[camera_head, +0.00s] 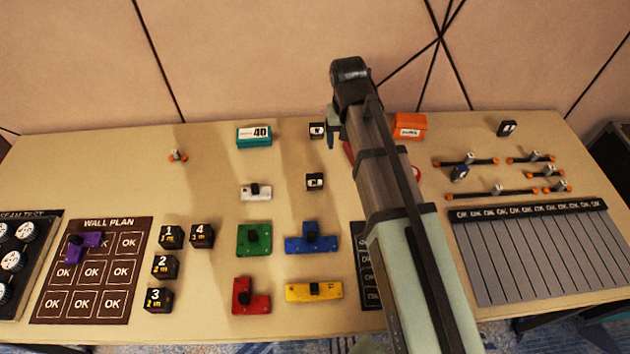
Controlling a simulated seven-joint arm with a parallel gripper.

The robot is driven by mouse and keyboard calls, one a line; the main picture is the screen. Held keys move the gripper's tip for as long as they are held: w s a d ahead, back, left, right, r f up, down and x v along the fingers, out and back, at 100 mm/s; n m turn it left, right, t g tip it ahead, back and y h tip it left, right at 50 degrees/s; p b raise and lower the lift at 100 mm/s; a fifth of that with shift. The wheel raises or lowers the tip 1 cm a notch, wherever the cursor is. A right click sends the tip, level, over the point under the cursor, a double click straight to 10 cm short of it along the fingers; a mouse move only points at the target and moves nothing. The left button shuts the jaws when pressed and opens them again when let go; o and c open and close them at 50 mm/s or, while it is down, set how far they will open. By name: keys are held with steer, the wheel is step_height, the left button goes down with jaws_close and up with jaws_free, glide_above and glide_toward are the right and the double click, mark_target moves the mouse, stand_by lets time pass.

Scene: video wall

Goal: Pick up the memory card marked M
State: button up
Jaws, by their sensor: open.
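Two small black cards with white labels stand in the middle of the table: a far card (317,130) and a nearer card (315,181). The label letters are too small to read surely, so I cannot tell which is marked M. My gripper (333,138) is open, pointing down just right of the far card. Its fingers are partly hidden by my arm, and I see nothing held.
A teal box marked 40 (254,136) is left of the far card; an orange box (410,126) is right of my arm. Coloured blocks, including a blue one (314,238), fill the front middle. Orange-ended rods (465,162) lie right. My arm hides a red item partly.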

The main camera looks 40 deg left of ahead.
steer(key=r+g, duration=0.1)
glide_above(315, 176)
steer(key=shift+a+f, duration=0.1)
steer(key=shift+f, duration=6.65)
steer(key=shift+c, duration=0.2)
steer(key=c, duration=1)
steer(key=shift+r, duration=0.1)
